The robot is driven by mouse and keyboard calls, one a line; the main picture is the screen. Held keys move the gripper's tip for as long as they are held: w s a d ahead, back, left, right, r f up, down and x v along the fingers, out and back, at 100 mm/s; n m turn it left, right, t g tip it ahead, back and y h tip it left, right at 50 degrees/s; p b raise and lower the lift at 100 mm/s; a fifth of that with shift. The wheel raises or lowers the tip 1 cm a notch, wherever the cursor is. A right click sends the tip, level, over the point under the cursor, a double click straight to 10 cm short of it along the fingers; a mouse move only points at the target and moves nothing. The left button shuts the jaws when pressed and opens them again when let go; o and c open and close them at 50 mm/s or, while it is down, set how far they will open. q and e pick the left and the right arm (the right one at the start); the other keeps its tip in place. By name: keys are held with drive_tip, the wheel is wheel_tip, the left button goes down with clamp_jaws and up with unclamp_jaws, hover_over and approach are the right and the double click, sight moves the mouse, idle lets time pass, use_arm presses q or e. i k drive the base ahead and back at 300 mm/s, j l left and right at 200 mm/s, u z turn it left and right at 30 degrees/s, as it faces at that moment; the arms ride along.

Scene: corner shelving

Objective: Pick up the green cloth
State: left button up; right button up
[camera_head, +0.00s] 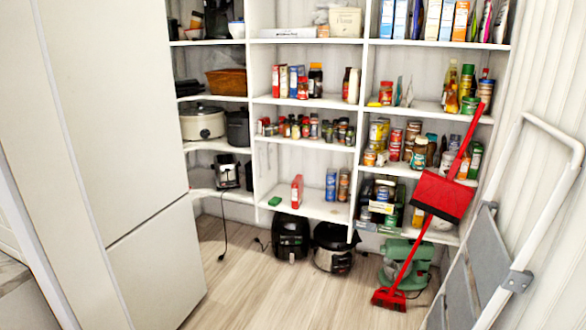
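A small green cloth (275,201) lies flat on the left part of the low white shelf (322,209) in the middle of the shelving. A red bottle-like item (296,191) stands just to the right of it. Neither of my grippers shows in the head view, so their state is hidden.
A white fridge-like cabinet (132,150) fills the left side. A red broom and dustpan (441,195) and a folded stepladder (480,262) stand at the right. Black appliances (290,238) sit on the floor below the shelf. The wooden floor (262,295) in front is clear.

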sight(275, 200)
drive_tip(key=i, duration=2.65)
